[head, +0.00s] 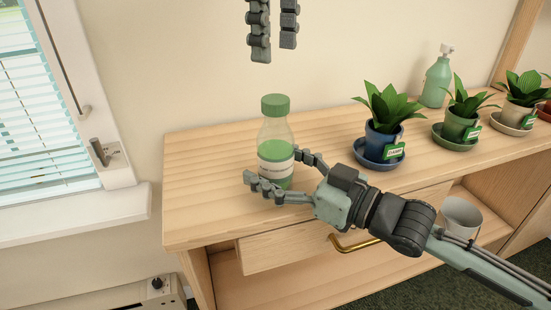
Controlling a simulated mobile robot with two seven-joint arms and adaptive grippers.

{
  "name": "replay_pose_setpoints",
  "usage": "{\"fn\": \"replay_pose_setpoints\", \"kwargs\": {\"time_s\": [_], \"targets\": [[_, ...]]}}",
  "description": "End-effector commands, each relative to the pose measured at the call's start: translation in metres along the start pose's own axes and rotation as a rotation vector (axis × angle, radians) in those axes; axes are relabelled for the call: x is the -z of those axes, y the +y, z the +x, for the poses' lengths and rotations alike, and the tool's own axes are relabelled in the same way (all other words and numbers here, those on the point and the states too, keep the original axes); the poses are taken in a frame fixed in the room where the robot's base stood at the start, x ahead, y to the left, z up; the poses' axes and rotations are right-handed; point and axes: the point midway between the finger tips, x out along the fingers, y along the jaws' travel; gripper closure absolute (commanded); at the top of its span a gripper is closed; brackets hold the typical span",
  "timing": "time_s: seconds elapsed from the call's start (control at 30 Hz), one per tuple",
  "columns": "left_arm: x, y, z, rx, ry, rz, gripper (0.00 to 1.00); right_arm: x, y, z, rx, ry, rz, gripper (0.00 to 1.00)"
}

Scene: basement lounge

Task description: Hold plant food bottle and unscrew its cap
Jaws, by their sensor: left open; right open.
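The plant food bottle (277,138) stands upright near the left end of the wooden cabinet top. It is clear, with green liquid and a white label. Its green cap (275,105) is on its neck. My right gripper (273,167) is open at the lower half of the bottle, one finger in front and the other at its right side. I cannot tell whether either finger touches the bottle. My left gripper (274,54) is open and empty, pointing down above the cap with a clear gap. Its upper part is outside the view.
A blue-potted plant (384,130), a green-potted plant (460,120) and a pale-potted plant (515,108) stand to the right. A green pump bottle (436,80) is behind them. A grey-white pot (461,215) sits on the lower shelf. The cabinet top (205,170) is clear left of the bottle.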

Motion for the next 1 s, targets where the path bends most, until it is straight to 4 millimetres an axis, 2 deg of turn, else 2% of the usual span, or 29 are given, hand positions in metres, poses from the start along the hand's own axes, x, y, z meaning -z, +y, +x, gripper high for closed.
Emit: {"fn": "replay_pose_setpoints", "kwargs": {"time_s": [0.13,0.73,1.0], "targets": [[0.0001,0.0,0.0001,0.0,0.0,0.0,0.44,-0.0001,0.0001,-0.0002,0.0,0.0,0.0,0.25],[0.0002,0.0,0.0001,0.0,0.0,0.0,0.44,-0.0002,0.0,-0.0004,0.0,0.0,0.001,0.99],[0.0002,0.0,0.0,0.0,0.0,0.016,0.44,-0.0003,0.0,-0.0005,0.0,0.0,0.001,1.0]]}}
